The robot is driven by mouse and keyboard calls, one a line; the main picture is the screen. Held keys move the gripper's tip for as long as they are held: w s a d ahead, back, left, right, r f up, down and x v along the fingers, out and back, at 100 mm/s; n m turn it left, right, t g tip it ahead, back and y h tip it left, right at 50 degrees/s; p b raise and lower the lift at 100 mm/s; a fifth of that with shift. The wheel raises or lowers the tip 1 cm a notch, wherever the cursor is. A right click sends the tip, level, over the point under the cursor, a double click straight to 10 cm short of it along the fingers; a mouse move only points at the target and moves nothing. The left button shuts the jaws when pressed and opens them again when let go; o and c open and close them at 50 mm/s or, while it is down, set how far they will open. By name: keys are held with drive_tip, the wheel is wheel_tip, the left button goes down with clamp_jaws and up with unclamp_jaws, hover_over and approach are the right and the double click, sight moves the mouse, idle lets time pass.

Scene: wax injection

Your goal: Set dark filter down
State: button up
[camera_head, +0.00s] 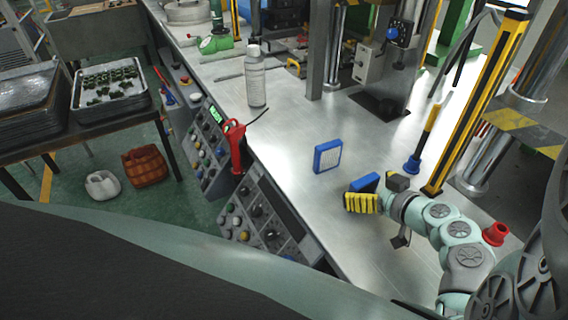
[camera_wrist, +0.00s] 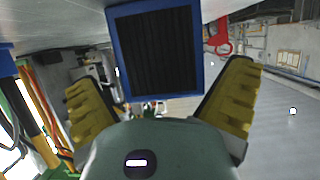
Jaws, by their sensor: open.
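The dark filter, a dark ribbed panel in a blue frame, fills the upper middle of the wrist view (camera_wrist: 155,50). In the head view a blue block (camera_head: 364,183), which seems to be this filter, shows at my gripper, partly hidden by a yellow finger. My gripper (camera_head: 380,193) is open at the right of the metal table. Its two yellow fingers stand wide apart on either side in the wrist view (camera_wrist: 158,105), with gaps between them and the filter. I cannot tell whether the filter touches the table. A second blue-framed filter with a pale face (camera_head: 328,156) stands upright just left of my gripper.
The metal table (camera_head: 290,120) has free room around the pale filter. A white bottle (camera_head: 255,78) stands farther back. A red-handled tool (camera_head: 236,146) is at the left edge above control panels. A blue-based yellow-handled tool (camera_head: 413,164) and a yellow-black post (camera_head: 478,105) stand behind my gripper.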

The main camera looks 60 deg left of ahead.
drive_tip(key=w+b+v, duration=0.1)
drive_tip(key=b+v, duration=0.1)
drive_tip(key=v, duration=0.9)
drive_tip(key=shift+s+d+r, duration=0.15)
drive_tip(key=shift+s, duration=0.35)
